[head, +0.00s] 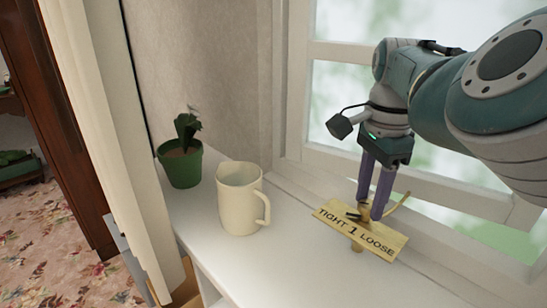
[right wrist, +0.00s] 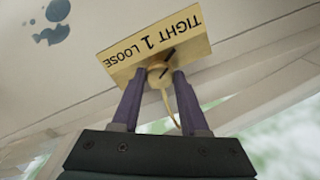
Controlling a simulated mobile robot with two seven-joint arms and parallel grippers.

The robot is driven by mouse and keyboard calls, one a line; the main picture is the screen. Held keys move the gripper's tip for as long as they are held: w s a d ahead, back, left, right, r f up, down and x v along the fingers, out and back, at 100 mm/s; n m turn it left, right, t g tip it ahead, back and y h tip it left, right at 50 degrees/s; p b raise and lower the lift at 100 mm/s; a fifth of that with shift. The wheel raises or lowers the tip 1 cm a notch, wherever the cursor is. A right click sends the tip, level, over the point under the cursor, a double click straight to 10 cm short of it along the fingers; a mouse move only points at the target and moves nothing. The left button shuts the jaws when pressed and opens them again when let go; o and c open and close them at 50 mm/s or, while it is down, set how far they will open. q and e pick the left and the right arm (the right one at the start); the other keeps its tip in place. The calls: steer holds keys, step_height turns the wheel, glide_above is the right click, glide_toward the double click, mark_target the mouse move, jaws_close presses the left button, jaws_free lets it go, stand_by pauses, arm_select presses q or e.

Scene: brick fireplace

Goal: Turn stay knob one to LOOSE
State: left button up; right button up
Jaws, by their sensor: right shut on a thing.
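Stay knob one (right wrist: 156,74) is a small brass knob at a brass plate (head: 372,240) lettered TIGHT 1 LOOSE, on the white sill by the window. The plate also shows upside down in the right wrist view (right wrist: 195,45). A dark pointer mark on the knob slants toward the TIGHT side of the 1. My right gripper (head: 369,211) comes down from above, its purple fingers on either side of the knob, shut on it. The fingers partly hide the knob in the head view. My left gripper is not in view.
A cream mug (head: 238,200) stands on the sill left of the plate. A thin curved brass stay arm (head: 398,205) runs from the knob toward the window frame. Sill between mug and plate is clear.

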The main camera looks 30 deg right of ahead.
jaws_close()
